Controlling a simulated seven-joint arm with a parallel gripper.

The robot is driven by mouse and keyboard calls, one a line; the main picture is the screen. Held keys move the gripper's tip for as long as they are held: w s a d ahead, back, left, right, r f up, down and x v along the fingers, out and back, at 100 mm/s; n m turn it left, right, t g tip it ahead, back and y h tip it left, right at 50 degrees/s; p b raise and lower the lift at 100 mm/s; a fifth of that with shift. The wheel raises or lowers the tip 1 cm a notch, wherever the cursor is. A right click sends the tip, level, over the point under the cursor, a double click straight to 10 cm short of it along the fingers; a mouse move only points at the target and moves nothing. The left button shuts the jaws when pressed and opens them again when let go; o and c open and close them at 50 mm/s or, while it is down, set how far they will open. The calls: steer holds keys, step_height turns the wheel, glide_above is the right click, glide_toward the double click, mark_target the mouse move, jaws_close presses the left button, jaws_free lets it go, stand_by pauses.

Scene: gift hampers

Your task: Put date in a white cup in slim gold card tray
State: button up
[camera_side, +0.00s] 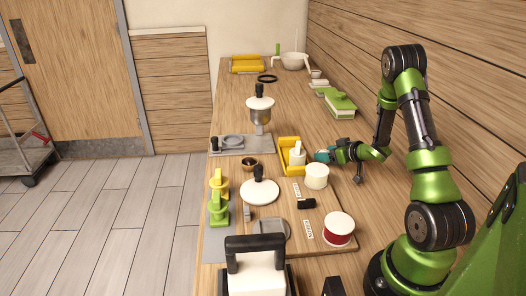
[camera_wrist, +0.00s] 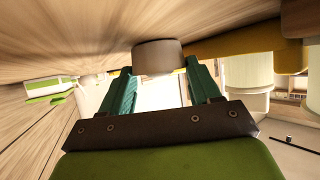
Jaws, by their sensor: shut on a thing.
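My gripper (camera_side: 324,156) is low over the table, just right of a yellow-gold tray (camera_side: 284,163). In the wrist view, my gripper (camera_wrist: 158,72) has its two teal fingers on either side of a short, round, shaded greyish cup (camera_wrist: 158,57) and is shut on it. No date shows inside it from this angle. The gold tray also shows in the wrist view (camera_wrist: 235,43), close beside the held cup. A white piece (camera_side: 298,151) stands in the tray.
A white round tub (camera_side: 316,176) stands right in front of my gripper and the tray. A red-and-white tub (camera_side: 339,229), a white disc with a black knob (camera_side: 259,191) and a dispenser (camera_side: 260,112) stand nearby. A green box (camera_side: 340,105) lies behind.

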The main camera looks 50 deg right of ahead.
steer(key=o, duration=1)
